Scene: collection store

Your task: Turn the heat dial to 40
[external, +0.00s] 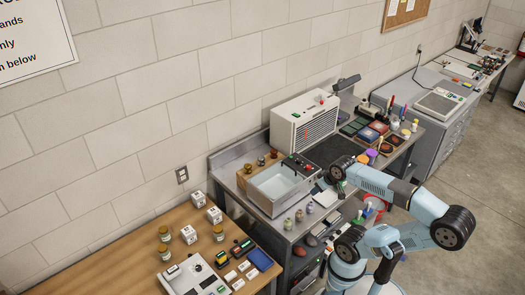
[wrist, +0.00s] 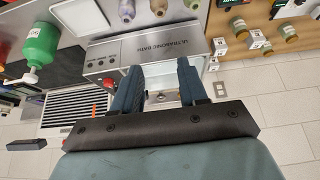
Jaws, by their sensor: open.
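The bath labelled "ULTRASONIC BATH" (wrist: 150,42) lies just beyond my fingertips in the wrist view.
A white vented box (external: 304,122) stands behind the bath against the wall. Small bottles (external: 299,215) stand along the bench's front edge. Paint trays (external: 370,132) and jars crowd the bench to the right. A green bottle (wrist: 42,45) shows at left in the wrist view.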

